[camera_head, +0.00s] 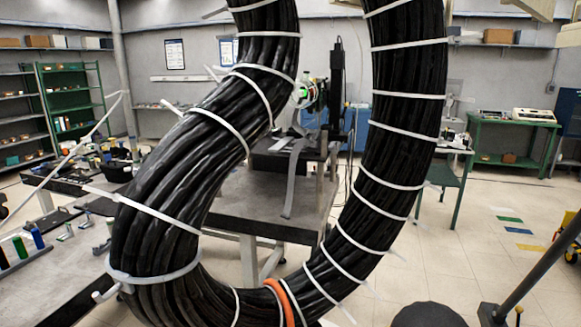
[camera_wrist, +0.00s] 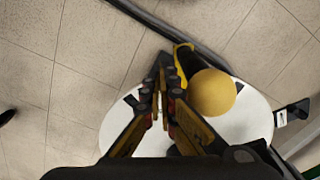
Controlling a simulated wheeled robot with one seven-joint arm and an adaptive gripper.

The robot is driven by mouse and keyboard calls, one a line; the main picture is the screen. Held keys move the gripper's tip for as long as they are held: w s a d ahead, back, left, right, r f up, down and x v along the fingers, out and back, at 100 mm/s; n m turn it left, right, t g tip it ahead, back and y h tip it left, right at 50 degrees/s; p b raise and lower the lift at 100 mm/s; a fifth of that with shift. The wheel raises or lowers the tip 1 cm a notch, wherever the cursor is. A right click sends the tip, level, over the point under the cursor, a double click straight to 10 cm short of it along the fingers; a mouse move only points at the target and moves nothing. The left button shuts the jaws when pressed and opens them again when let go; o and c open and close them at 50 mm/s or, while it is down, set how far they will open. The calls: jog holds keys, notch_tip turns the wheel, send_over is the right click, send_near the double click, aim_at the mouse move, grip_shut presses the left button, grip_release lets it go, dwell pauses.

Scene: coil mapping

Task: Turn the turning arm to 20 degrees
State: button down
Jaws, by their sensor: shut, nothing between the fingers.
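In the wrist view a yellow ball (camera_wrist: 213,92) sits by a dark bar (camera_wrist: 160,24) that runs in from the top edge; it may be the turning arm with its knob. My gripper (camera_wrist: 163,72) is shut and empty, its fingertips just left of the ball. A yellow part lies between the fingertips and the ball; I cannot tell if they touch. In the head view a dark slanted bar (camera_head: 540,268) stands at the lower right; I cannot tell if it is the same one. The large black coil (camera_head: 408,75) with white ties fills the middle. No angle scale is readable.
A white round surface (camera_wrist: 118,128) lies under the gripper and ball, with tiled floor (camera_wrist: 60,50) around. A grey workbench (camera_head: 240,205) stands behind the coil, and another bench (camera_head: 60,285) at left. Open floor lies at right, with coloured floor marks (camera_head: 510,219).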

jog(key=shift+a, duration=0.1)
jog(key=shift+s+a, duration=0.25)
jog(key=shift+a, duration=0.3)
jog(key=shift+s+a, duration=0.25)
jog(key=shift+a, duration=0.4)
jog(key=shift+s+a+p, duration=0.2)
jog(key=shift+a, duration=0.35)
jog(key=shift+s+a+p, duration=0.15)
jog(key=shift+s+a, duration=0.05)
jog(key=shift+a, duration=0.5)
